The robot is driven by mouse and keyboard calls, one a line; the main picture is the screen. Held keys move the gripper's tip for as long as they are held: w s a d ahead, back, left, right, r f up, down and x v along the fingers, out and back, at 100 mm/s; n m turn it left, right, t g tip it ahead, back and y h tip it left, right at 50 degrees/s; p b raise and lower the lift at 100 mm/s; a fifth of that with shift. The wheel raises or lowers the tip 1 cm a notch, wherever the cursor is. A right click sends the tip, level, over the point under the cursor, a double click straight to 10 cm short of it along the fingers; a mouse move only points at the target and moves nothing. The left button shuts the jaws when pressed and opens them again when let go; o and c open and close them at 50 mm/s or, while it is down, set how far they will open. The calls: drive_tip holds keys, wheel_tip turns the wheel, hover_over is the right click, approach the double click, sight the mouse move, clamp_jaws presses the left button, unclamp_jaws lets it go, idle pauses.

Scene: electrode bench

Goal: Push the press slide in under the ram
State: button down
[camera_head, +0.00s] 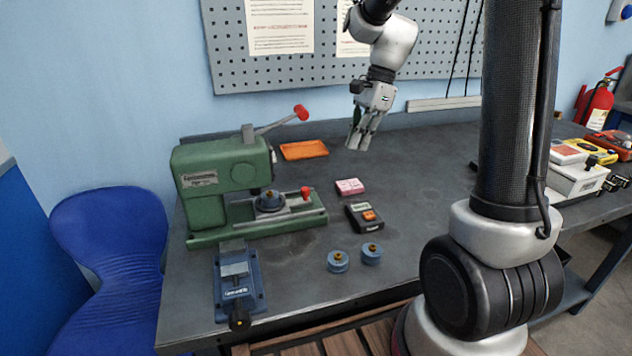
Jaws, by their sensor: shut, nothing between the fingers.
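The green press (222,180) stands at the left of the bench, with a lever ending in a red knob (301,112) raised to the upper right. Its slide (298,203) lies along the green base and has a small red knob (305,191) at its right end. A blue-grey round piece (271,200) with a dark top sits on the slide, close to the ram (256,190). I cannot tell whether it is exactly below the ram. My gripper (358,143) is shut and empty, pointing down above the back of the bench, right of the press and apart from it.
An orange tray (304,150), a pink box (349,187) and a dark device (364,217) lie right of the press. Two blue-grey round pieces (338,262) stand near the front. A blue vise (237,283) sits at the front left. A pegboard (290,60) rises behind.

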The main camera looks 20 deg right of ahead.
drive_tip(key=a, duration=0.2)
approach(308, 197)
drive_tip(key=shift+y, duration=0.3)
drive_tip(key=d+f, duration=0.1)
drive_tip(key=f, duration=0.1)
drive_tip(key=d+f, duration=0.1)
drive_tip(key=d, duration=0.1)
drive_tip(key=d+f, duration=0.1)
drive_tip(key=f, duration=0.1)
drive_tip(key=shift+d+f, duration=0.25)
drive_tip(key=shift+f, duration=0.1)
drive_tip(key=a, duration=0.2)
drive_tip(key=shift+s+a+r, duration=0.15)
drive_tip(key=shift+a, duration=0.8)
drive_tip(key=shift+a, duration=0.1)
drive_tip(key=shift+a, duration=1.75)
